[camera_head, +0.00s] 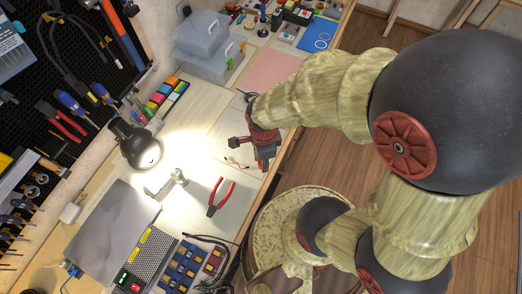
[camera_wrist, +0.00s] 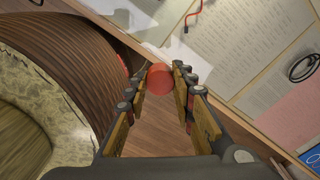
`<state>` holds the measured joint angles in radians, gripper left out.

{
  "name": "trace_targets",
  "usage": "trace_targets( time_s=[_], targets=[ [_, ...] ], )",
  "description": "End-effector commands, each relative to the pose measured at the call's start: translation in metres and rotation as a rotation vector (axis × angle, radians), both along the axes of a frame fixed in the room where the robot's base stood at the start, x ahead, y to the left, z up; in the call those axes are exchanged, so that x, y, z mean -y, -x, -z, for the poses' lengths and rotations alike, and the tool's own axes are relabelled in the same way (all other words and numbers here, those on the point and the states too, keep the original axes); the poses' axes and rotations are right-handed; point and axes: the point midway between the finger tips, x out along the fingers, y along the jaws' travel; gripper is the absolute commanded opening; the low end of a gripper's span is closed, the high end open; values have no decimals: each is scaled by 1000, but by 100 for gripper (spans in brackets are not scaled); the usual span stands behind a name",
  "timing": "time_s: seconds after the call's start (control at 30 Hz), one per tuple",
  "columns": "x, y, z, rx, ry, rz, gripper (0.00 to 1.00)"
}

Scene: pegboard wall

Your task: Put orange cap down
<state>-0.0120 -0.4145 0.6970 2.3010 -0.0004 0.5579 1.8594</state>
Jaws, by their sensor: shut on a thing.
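The orange cap (camera_wrist: 160,78) shows as a round red-orange disc between my fingertips in the wrist view. My gripper (camera_wrist: 158,74) is shut on it, with one finger on each side. The cap is held near the workbench's edge, with brown floor and part of the bench top showing behind it. In the head view my gripper (camera_head: 262,152) is over the right edge of the bench, right of the lamp. I cannot make out the cap in the head view, where my wrist and fingers overlap.
Red-handled pliers (camera_head: 220,197) lie on the lit bench area, below a black lamp (camera_head: 135,146). A pink sheet (camera_head: 272,70) and clear boxes (camera_head: 207,48) are farther back. A grey laptop-like panel (camera_head: 115,232) is front left.

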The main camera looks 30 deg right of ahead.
Motion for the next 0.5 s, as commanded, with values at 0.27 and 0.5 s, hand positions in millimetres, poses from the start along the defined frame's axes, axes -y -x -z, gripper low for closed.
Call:
trace_targets(
  time_s=[0.27, 0.5],
  targets=[
    [2, -40, 23, -2, 0, -9, 17],
    [3, -94, 48, -2, 0, -8, 17]
  ],
)
